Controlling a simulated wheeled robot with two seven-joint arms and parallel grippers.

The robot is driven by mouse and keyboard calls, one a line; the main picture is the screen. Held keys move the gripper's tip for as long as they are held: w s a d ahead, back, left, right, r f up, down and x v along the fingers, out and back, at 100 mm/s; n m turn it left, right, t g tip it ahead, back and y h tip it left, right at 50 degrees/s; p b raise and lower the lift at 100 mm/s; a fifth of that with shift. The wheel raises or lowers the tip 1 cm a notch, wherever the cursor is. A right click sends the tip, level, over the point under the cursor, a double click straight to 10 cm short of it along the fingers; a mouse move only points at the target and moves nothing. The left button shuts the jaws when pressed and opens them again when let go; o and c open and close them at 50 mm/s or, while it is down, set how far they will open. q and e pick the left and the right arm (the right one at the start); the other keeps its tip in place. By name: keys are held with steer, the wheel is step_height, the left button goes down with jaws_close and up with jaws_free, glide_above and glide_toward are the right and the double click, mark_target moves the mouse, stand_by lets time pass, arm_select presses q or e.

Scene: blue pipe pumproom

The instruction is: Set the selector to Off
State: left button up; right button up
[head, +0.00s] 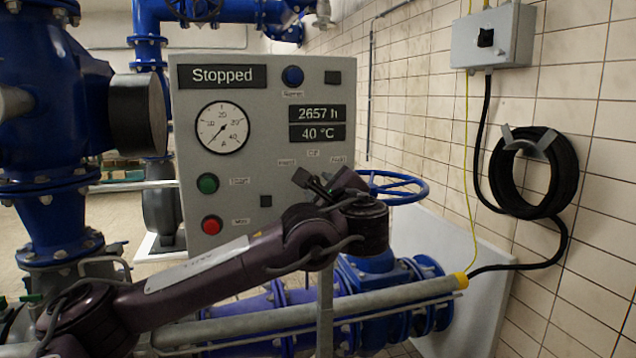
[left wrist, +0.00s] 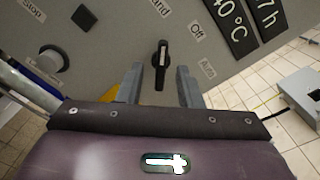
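The selector (left wrist: 161,64) is a black knob with a white line on the grey panel (head: 260,98). In the left wrist view its white end points up toward the Hand label (left wrist: 160,6). The Off label (left wrist: 196,29) is up and right of the knob, and the Auto label (left wrist: 207,69) is to its right. My left gripper (left wrist: 158,84) is open, with one finger on each side of the knob's lower end and visible gaps. In the head view the left gripper (head: 319,184) is at the panel's right side, hiding the selector. My right gripper is not in view.
The panel also carries a Stopped display (head: 222,76), a gauge (head: 222,127), a green button (head: 207,183) and a red button (head: 212,225). A blue handwheel (head: 405,190) and blue pipes (head: 265,310) lie close behind my left arm. A tiled wall is at right.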

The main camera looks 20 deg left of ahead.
arm_select(q)
steer(key=shift+x, duration=1.3)
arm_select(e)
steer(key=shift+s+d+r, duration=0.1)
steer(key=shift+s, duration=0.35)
arm_select(q)
jaws_close()
steer(key=shift+m, duration=0.3)
steer(key=m, duration=0.3)
steer(key=shift+d+m, duration=0.1)
steer(key=shift+m, duration=0.2)
steer(key=shift+w+m+p, duration=0.1)
steer(key=shift+m+p, duration=0.35)
steer(key=shift+m, duration=1.85)
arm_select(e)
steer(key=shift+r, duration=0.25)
